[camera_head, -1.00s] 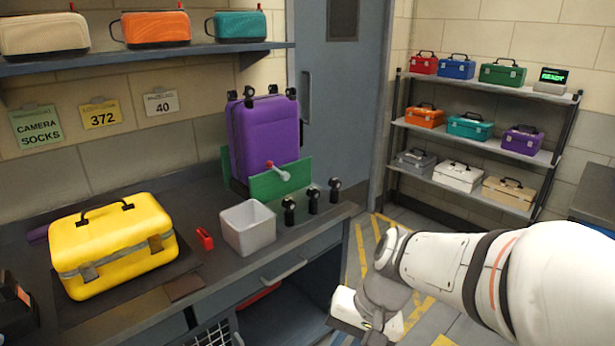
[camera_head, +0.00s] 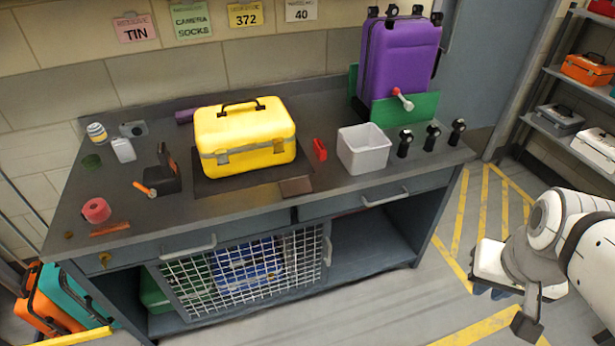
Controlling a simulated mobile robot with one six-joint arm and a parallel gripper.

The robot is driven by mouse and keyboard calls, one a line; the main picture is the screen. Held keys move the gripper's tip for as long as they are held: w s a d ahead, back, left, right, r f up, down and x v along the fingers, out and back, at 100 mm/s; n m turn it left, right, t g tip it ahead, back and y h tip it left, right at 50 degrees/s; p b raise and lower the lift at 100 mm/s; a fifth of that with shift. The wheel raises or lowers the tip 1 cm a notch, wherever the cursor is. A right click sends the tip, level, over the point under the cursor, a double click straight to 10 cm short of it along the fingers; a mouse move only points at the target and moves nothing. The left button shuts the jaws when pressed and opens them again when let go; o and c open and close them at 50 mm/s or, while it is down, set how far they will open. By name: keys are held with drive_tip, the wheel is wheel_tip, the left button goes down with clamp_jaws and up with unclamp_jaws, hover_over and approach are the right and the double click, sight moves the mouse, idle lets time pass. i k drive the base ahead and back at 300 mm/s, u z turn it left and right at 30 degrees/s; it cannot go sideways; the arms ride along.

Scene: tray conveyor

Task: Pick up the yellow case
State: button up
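The yellow case (camera_head: 246,135) lies closed on a dark mat (camera_head: 212,188) on the workbench. Its black handle is on top and its two latches face the front. My gripper (camera_head: 530,318) hangs at the lower right, over the floor, well away from the case and apart from the bench. Its fingers are small and partly hidden, so I cannot tell whether they are open or shut.
A purple suitcase (camera_head: 397,62) stands behind a green panel at the bench's right. A grey bin (camera_head: 365,150), red object (camera_head: 319,149) and black knobs lie right of the case. Small items and a black holder (camera_head: 166,172) are left. A mesh door (camera_head: 247,270) is below.

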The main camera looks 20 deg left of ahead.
sight(241, 160)
drive_tip(key=u, duration=1.65)
drive_tip(key=k, duration=1.3)
drive_tip(key=u, duration=0.65)
drive_tip(key=i, duration=2.85)
drive_tip(key=z, duration=0.75)
